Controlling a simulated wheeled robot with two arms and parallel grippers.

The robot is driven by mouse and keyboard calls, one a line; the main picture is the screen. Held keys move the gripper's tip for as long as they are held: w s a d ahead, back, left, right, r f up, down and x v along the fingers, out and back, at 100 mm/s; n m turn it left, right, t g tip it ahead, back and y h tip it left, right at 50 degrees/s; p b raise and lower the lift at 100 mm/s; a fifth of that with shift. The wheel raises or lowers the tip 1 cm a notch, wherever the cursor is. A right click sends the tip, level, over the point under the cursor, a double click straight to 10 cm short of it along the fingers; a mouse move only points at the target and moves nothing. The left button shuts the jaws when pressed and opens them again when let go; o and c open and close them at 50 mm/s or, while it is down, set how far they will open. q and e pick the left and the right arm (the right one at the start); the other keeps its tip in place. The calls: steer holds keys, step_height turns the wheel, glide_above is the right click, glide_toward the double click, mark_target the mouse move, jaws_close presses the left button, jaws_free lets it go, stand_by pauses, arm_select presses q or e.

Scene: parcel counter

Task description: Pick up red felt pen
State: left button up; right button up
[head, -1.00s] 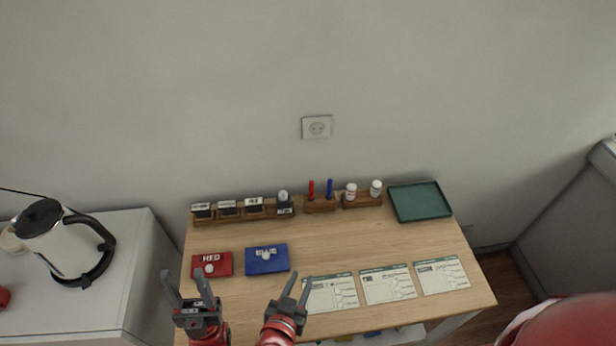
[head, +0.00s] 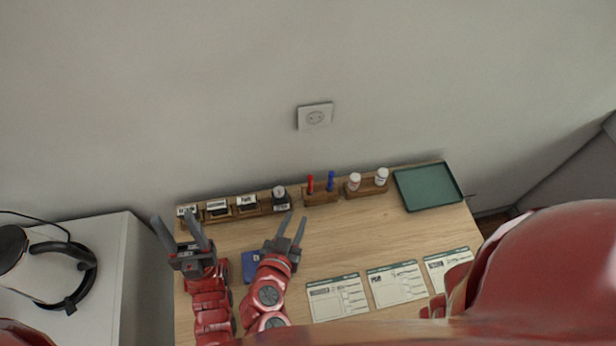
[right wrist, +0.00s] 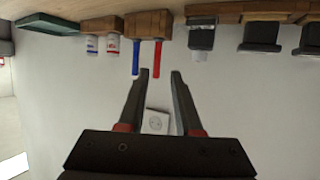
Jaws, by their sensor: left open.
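The red felt pen (head: 310,184) stands upright in a small wooden holder (head: 320,198) at the back of the counter, left of a blue pen (head: 331,180). In the right wrist view, which is upside down, the red pen (right wrist: 157,58) lies ahead of the fingertips. My right gripper (head: 289,226) is open and empty, in front of the holder and to its left, apart from the pen. Its fingers also show in the right wrist view (right wrist: 162,75). My left gripper (head: 180,228) is open and empty over the counter's left side.
Several stamps stand in a wooden rack (head: 232,213) left of the pens. Two white bottles (head: 381,176) stand in a holder to the right. A green tray (head: 428,186) is at the back right. White forms (head: 338,297) lie at the front. The middle of the counter is clear.

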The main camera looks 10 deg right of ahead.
mark_target(309, 190)
steer(key=x, duration=1.2)
steer(key=shift+d+r+p, duration=0.1)
steer(key=shift+d+p, duration=0.05)
steer(key=shift+p, duration=0.15)
steer(key=p+x, duration=0.2)
steer(key=x, duration=0.2)
steer(key=shift+w+d+p, duration=0.15)
steer(key=shift+d+p, duration=0.1)
steer(key=shift+p, duration=0.15)
steer(key=shift+w+d+f, duration=0.2)
steer(key=shift+w+f, duration=0.05)
steer(key=shift+w, duration=0.1)
jaws_close()
